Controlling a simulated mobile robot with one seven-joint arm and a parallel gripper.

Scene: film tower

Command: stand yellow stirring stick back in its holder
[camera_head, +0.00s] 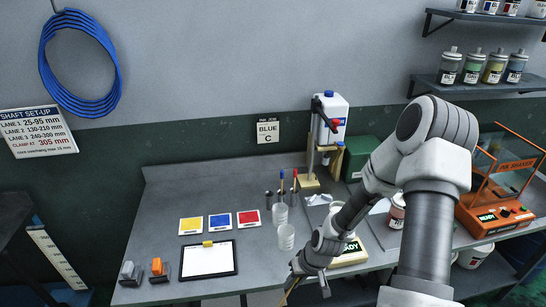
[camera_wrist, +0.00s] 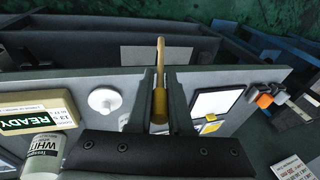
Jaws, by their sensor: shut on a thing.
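My gripper (camera_head: 309,284) is low at the front edge of the bench. It is shut on the yellow stirring stick (camera_wrist: 160,82), which stands out between the fingers in the wrist view. In the head view only a short piece of the stick (camera_head: 290,294) shows below the gripper. Several small dark metal holders stand at the back of the bench. The left holder (camera_head: 268,200) shows no stick. A blue stick (camera_head: 281,181) and a red stick (camera_head: 295,180) stand upright in the holders beside it.
Two white cups (camera_head: 280,214) (camera_head: 286,237) stand in front of the holders. Yellow, blue and red cards (camera_head: 220,222) and a clipboard (camera_head: 209,275) lie to the left. A white bottle on a stand (camera_head: 330,117) is behind right. The bench's left back is clear.

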